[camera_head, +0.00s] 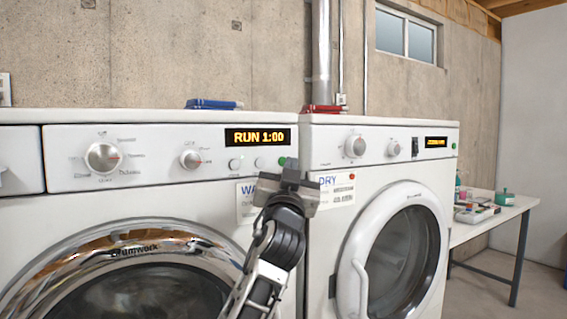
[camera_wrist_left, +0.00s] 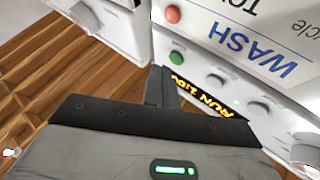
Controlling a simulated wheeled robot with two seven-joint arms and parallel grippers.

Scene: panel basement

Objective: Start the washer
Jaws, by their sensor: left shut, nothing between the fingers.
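The white washer (camera_head: 150,195) stands at the left of the head view, its chrome-rimmed round door closed. Its display (camera_head: 259,137) is lit and reads RUN 1:00. My right gripper is not in view.
A white dryer (camera_head: 335,220) with a DRY label stands close right of the washer, its round door closed. Blue (camera_head: 210,104) and red (camera_head: 322,109) items lie on top of the machines. A table (camera_head: 500,212) with small items stands far right.

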